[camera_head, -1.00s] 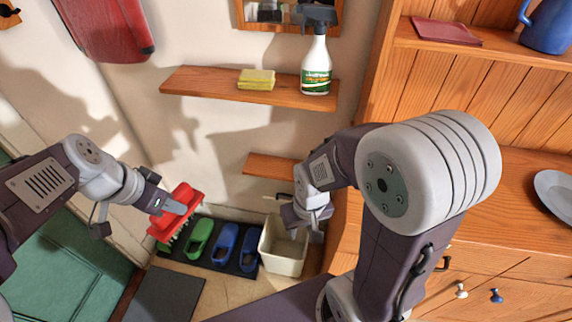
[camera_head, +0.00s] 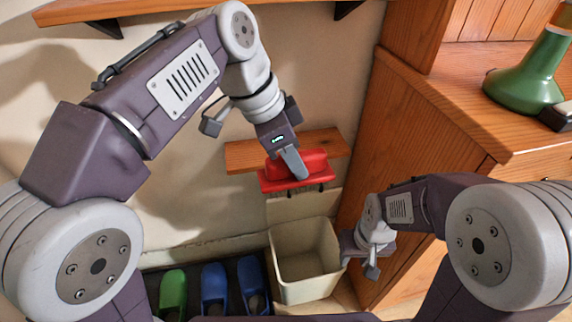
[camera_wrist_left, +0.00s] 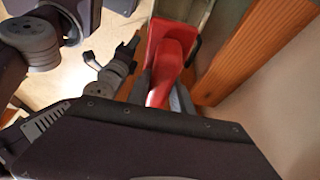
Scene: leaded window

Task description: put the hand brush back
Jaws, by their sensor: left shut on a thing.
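The hand brush (camera_head: 312,160) is red. My left gripper (camera_head: 293,167) is shut on it by the handle. In the head view the brush overlaps the small low wooden shelf (camera_head: 240,156), above the bin. I cannot tell whether it touches the shelf. In the left wrist view the red brush (camera_wrist_left: 168,52) is in the jaws, beside the orange wooden shelf (camera_wrist_left: 250,48). The bristles are hidden in both views. My right gripper (camera_head: 368,260) hangs beside the bin's right side; its jaws are too unclear to read.
A cream bin (camera_head: 312,289) stands open below the shelf. Green and blue shoes (camera_head: 214,285) stand on a dark mat left of it. A wooden cabinet (camera_head: 400,150) rises on the right, with a green bottle (camera_head: 525,80) on top. A longer shelf (camera_head: 90,9) is above.

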